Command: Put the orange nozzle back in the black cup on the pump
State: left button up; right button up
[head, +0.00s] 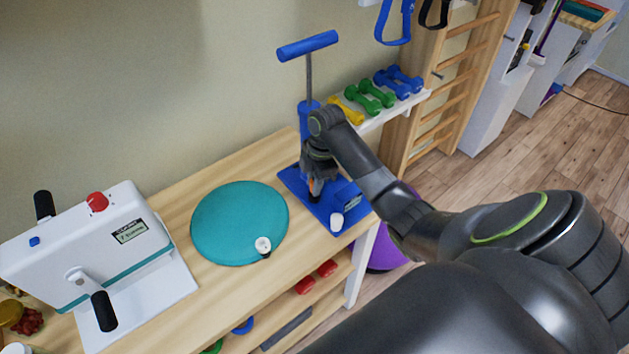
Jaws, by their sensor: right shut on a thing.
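The blue pump (308,110) stands upright at the right end of the wooden table, its T-handle raised, on a flat blue base (325,214). My right gripper (315,187) is over the pump's base, pointing down, shut on the orange nozzle (312,185). Only a small part of the nozzle shows between the fingers. The black cup (314,197) shows as a small dark shape just below the nozzle; I cannot tell whether the nozzle is inside it or above it. A small white cylinder (337,221) stands at the base's front. My left gripper is not in view.
A teal disc (238,222) with a small white-and-black piece (263,246) lies left of the pump. A white cranked device (90,250) stands further left. Dumbbells (370,97) sit on a shelf behind the pump. Bare tabletop (180,300) shows in front.

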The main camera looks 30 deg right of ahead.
jog(key=shift+f, duration=0.3)
dwell(0.5)
jog(key=o, duration=1)
jog(key=shift+r+p, duration=3.55)
jog(key=shift+p, duration=0.5)
